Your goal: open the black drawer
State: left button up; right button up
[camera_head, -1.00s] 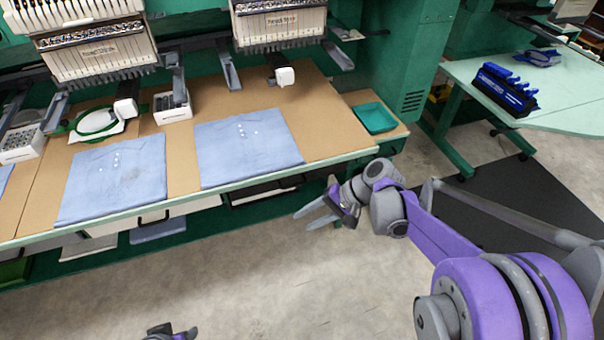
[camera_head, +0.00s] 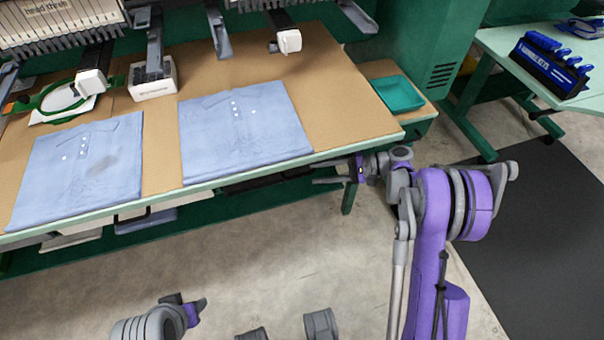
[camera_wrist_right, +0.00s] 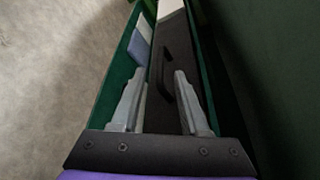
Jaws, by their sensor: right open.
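The black drawer (camera_wrist_right: 181,48) shows in the right wrist view as a long dark front with a black bar handle (camera_wrist_right: 166,76). It looks shut. In the head view it sits under the table edge, mostly hidden. My right gripper (camera_head: 318,174) is at the table's front edge in the head view. In the right wrist view its open fingers (camera_wrist_right: 159,74) point along the drawer front, with the handle seen between and beyond their tips. I see no contact with the handle. Part of my left arm (camera_head: 180,310) shows at the bottom of the head view; its jaws are unclear.
The table (camera_head: 230,184) carries two folded blue shirts (camera_head: 245,130), a green hoop (camera_head: 62,98) and a teal tray (camera_head: 398,93). A white drawer (camera_wrist_right: 168,8) lies beyond the black one. A green side table leg (camera_head: 470,130) stands right.

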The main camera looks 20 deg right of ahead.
aim_at(308, 174)
jog(key=x, duration=0.5)
jog(key=shift+w+a+b, duration=0.15)
jog(key=shift+a+b, duration=0.05)
jog(key=shift+b, duration=0.1)
grip_shut()
dwell(1.1)
